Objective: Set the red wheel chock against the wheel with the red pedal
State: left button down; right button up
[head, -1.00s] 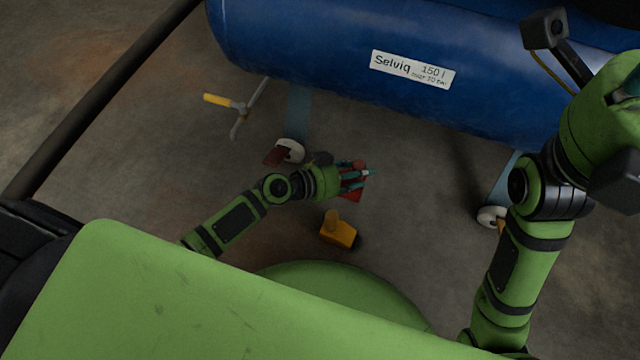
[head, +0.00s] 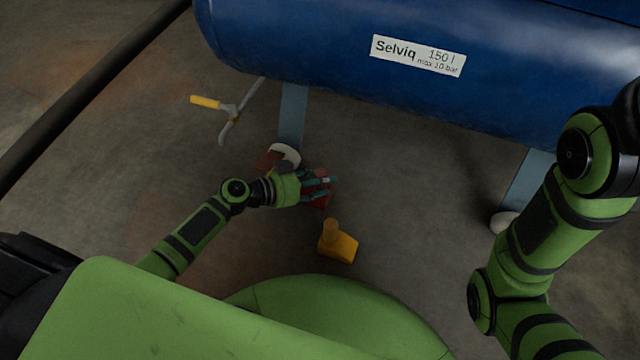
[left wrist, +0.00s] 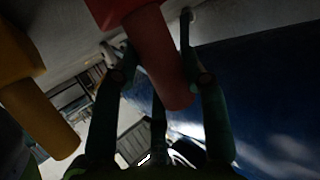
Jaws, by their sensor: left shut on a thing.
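The red wheel chock (head: 318,203) is in my left gripper (head: 322,183), low over or on the floor; whether it touches the floor I cannot tell. In the left wrist view the fingers (left wrist: 155,80) close around its red handle (left wrist: 160,62). The wheel (head: 287,153) with the red pedal (head: 268,160) is just up and left of the gripper in the head view, under a blue leg. The gripper partly covers the chock, and a gap shows between chock and wheel. My right arm is at the right; its gripper is out of frame.
A yellow chock (head: 340,245) stands on the floor just below the gripper. A blue tank (head: 330,60) overhangs the wheels. A second wheel (head: 503,221) is at the right. A yellow-handled bar (head: 207,102) juts out at left. The floor between the legs is clear.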

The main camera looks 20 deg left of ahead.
pick_arm(q)
jog(key=shift+w, duration=0.1)
jog(key=c, duration=1.1)
grip_release()
jog(key=shift+f, duration=0.1)
jog(key=o, duration=0.4)
